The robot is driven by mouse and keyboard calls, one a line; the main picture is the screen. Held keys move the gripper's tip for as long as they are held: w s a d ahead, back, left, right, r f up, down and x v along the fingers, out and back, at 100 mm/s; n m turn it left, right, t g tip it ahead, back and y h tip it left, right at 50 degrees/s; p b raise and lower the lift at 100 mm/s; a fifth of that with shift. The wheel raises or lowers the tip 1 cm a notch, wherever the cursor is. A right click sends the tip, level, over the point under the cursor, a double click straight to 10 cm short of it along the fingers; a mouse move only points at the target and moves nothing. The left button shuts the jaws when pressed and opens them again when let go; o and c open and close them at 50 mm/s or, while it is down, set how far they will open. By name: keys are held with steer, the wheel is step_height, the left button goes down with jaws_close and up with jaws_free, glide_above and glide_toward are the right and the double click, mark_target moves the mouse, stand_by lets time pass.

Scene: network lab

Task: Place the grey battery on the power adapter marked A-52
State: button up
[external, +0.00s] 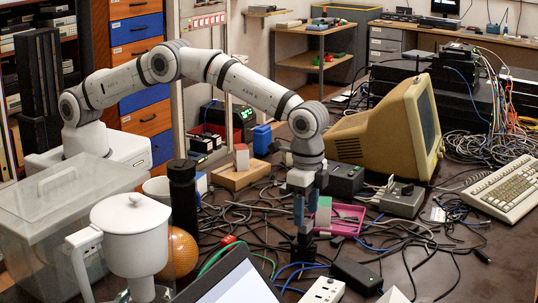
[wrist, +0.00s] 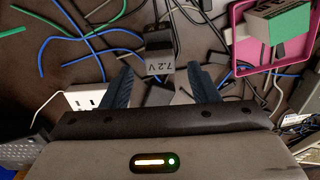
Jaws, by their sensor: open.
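A grey and black battery marked 7.2 V (wrist: 160,62) stands among cables in the wrist view, just beyond and between my fingertips. In the external view a dark upright block (external: 304,246), apparently the same battery, is below my gripper (external: 305,212). My gripper's two blue fingers also show in the wrist view (wrist: 162,84), spread wide with nothing held between them. A dark adapter-like box (external: 345,179) and a grey one with plugs (external: 402,199) lie behind to the right. A black brick (external: 356,276) lies in front. I cannot read A-52 on any of them.
A pink tray (external: 352,214) with a green and white battery (wrist: 278,24) is close on the right. A white power strip (external: 323,291), tangled cables and a beige monitor (external: 385,132) crowd the table. A jug (external: 130,235) and black bottle (external: 183,200) stand left.

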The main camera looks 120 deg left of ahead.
mark_target(306, 221)
steer(key=s+r, duration=0.4)
steer(key=r, duration=0.5)
steer(key=s+r, duration=0.5)
steer(key=r, duration=0.4)
steer(key=s+r+t, duration=0.1)
steer(key=s+r, duration=0.2)
steer(key=s, duration=0.3)
steer(key=s+r+t, duration=0.1)
steer(key=s+r, duration=0.2)
steer(key=s, duration=0.4)
steer(key=s+f, duration=0.2)
steer(key=s, duration=1.1)
steer(key=s+d+f, duration=0.1)
steer(key=s+f, duration=0.2)
steer(key=s, duration=1.1)
steer(key=shift+t, duration=0.4)
steer(key=shift+f, duration=0.15)
